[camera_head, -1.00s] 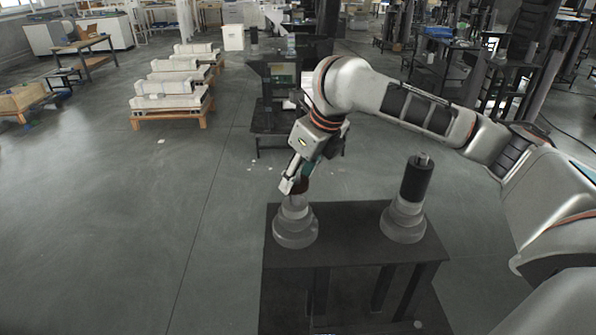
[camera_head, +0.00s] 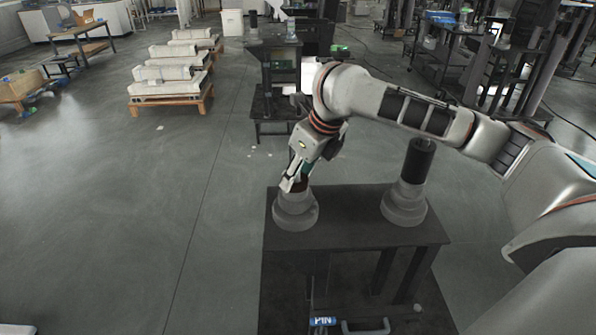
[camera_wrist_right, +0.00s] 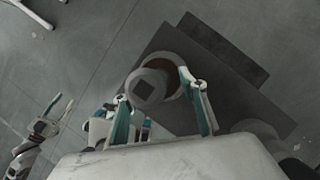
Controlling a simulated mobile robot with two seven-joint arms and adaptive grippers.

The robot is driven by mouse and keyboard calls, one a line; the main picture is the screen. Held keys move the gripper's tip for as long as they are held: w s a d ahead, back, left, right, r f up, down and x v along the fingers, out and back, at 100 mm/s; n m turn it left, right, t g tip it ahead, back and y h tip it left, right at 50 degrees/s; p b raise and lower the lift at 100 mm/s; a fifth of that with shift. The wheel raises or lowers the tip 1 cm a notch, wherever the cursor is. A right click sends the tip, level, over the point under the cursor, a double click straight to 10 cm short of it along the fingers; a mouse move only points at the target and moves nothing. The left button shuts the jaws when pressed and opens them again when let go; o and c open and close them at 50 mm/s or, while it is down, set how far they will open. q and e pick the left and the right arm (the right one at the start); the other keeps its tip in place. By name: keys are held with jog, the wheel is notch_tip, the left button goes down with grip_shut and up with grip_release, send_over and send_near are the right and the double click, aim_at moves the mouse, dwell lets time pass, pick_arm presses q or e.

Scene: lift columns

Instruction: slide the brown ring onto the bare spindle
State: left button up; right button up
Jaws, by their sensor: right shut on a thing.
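My right gripper (camera_head: 291,185) is shut on the brown ring (camera_head: 301,184), low over the left stand. In the right wrist view the ring (camera_wrist_right: 174,75) shows as a brown edge between the fingers (camera_wrist_right: 155,98). A pale grey round top with a dark square (camera_wrist_right: 150,88) shows beside that edge. The left stand's stepped grey base (camera_head: 295,213) is visible; its spindle (camera_wrist_right: 142,92) is largely covered by the gripper in the head view. I cannot tell how far the ring is around it. My left gripper (camera_wrist_right: 58,108) shows at the left of the wrist view, fingers apart and empty.
The right stand (camera_head: 404,205) carries a black cylinder (camera_head: 416,162) on the same dark table (camera_head: 350,228). My right forearm passes close above it. A blue item marked PIN (camera_head: 322,321) lies at the bottom. Open floor lies left of the table.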

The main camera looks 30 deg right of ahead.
dwell(0.3)
jog(key=o, duration=1)
jog(key=shift+c, duration=0.2)
jog(key=shift+o, duration=1.3)
jog(key=shift+f, duration=0.1)
jog(key=v, duration=1.2)
